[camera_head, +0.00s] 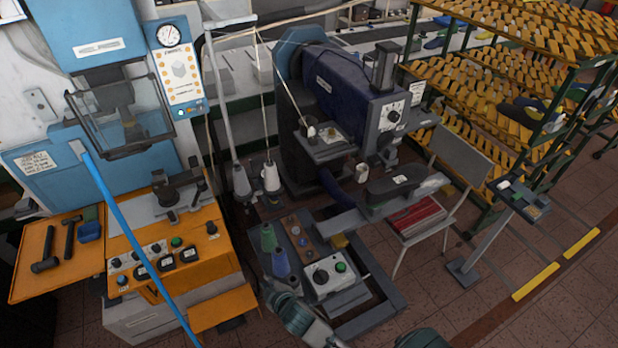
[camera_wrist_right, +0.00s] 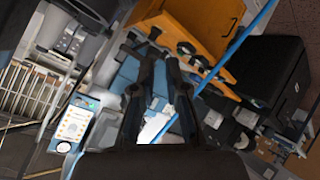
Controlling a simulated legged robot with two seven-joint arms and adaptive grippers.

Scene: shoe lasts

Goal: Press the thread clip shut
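I cannot make out the thread clip for certain in either view. Pale threads run over a grey thread stand (camera_head: 216,90) to the dark blue sewing machine (camera_head: 345,92). A white cone of thread (camera_head: 271,177) stands below the stand. My right gripper (camera_head: 272,284) is low in the head view, by the green cone (camera_head: 268,238) and blue cone (camera_head: 281,262), apart from the machine's head. My left gripper is not in view.
An orange bench (camera_head: 205,249) with knobs stands at the left; a blue bar (camera_head: 131,232) crosses before it. A control box (camera_head: 330,274) is close to my right gripper.

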